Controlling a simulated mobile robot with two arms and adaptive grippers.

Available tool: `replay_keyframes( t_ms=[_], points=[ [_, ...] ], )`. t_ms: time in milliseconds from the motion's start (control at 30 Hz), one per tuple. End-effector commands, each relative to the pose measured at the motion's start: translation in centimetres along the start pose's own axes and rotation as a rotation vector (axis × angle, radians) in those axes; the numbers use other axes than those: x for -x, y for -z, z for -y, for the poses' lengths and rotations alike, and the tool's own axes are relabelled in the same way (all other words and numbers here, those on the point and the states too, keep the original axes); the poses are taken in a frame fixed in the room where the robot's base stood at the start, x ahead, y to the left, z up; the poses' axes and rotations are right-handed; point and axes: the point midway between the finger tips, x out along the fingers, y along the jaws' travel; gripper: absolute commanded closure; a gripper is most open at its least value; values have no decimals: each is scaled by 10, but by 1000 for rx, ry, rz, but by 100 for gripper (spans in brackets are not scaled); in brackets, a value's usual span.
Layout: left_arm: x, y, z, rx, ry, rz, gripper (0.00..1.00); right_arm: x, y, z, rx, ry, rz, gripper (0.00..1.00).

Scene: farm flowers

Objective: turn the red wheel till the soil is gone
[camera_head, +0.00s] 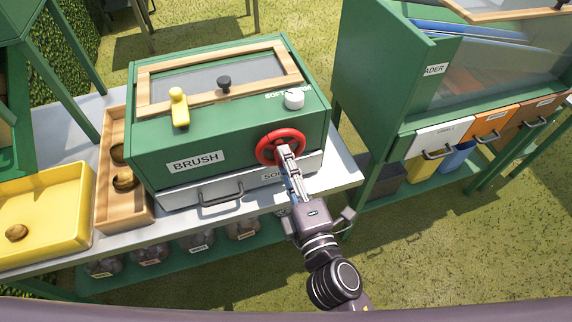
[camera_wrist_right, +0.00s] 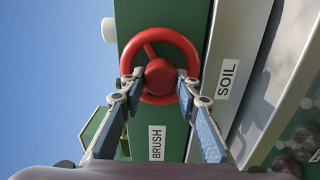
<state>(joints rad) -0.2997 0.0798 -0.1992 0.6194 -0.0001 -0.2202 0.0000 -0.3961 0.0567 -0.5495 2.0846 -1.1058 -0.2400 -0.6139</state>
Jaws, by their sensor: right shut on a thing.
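The red wheel (camera_head: 272,152) is on the front of the green brush machine (camera_head: 145,158), right of the BRUSH label. My right gripper (camera_head: 284,154) reaches it from the front right and is shut on it. In the right wrist view the wheel (camera_wrist_right: 148,50) shows a rim, spokes and a round hub, and my right gripper's fingers (camera_wrist_right: 160,82) sit on both sides of the hub. A pale drawer with a SOIL label (camera_head: 272,176) lies below the wheel. The glass window (camera_head: 215,82) on top shows no clear view of any soil inside. My left gripper is out of view.
A wooden tray (camera_head: 112,190) and a yellow tray (camera_head: 75,215) stand left. A green grader (camera_head: 385,75) stands right across a gap.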

Motion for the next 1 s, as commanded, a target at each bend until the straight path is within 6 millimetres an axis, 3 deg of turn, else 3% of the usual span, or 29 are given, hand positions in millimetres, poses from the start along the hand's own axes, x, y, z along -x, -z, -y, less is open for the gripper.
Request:
replay_keyframes(
  t_ms=[367,1000],
  points=[
    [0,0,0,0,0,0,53,0,-1,-1,-362,2,3,95],
    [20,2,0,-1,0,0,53,0,-1,-2,-890,3,3,95]
  ],
)
